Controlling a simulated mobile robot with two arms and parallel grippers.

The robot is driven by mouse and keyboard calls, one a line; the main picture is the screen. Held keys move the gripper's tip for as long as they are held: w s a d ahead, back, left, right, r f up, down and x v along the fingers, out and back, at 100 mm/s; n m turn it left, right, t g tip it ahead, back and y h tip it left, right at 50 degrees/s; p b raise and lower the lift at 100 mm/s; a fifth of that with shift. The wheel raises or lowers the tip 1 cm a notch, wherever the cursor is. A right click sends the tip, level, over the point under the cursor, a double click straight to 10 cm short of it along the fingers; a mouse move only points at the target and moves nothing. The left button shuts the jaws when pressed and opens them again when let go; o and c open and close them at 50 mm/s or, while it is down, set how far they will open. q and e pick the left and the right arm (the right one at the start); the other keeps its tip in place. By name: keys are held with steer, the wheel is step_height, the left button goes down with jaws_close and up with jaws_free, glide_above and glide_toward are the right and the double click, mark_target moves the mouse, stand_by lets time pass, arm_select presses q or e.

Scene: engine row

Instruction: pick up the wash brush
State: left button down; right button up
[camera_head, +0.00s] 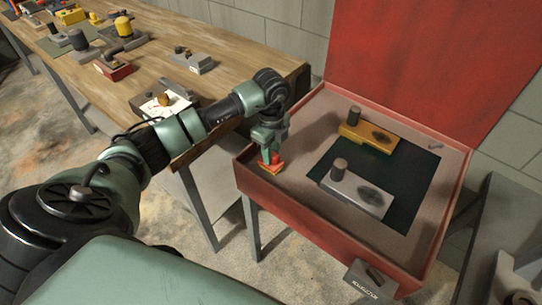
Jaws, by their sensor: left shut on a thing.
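A small red-orange thing with a yellowish base, which looks like the wash brush (275,162), is at the near left corner inside the red basin (320,222). My left gripper (268,155) points down over that corner and is shut on the brush. The fingers hide part of the brush, and I cannot tell whether its base touches the basin floor. My right gripper is not in view.
In the basin, a yellow block (368,137) and a grey block (356,193), both with dark knobs and stains, lie around a dark green mat (405,200). The basin's raised red lid (420,60) stands behind. A wooden bench (235,62) with several parts runs along the left.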

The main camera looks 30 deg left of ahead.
arm_select(q)
step_height(320, 180, up, 20)
steer(key=b, duration=0.1)
steer(key=shift+f+b, duration=0.2)
steer(key=shift+b, duration=0.15)
steer(key=c, duration=1.8)
jaws_free()
jaws_close()
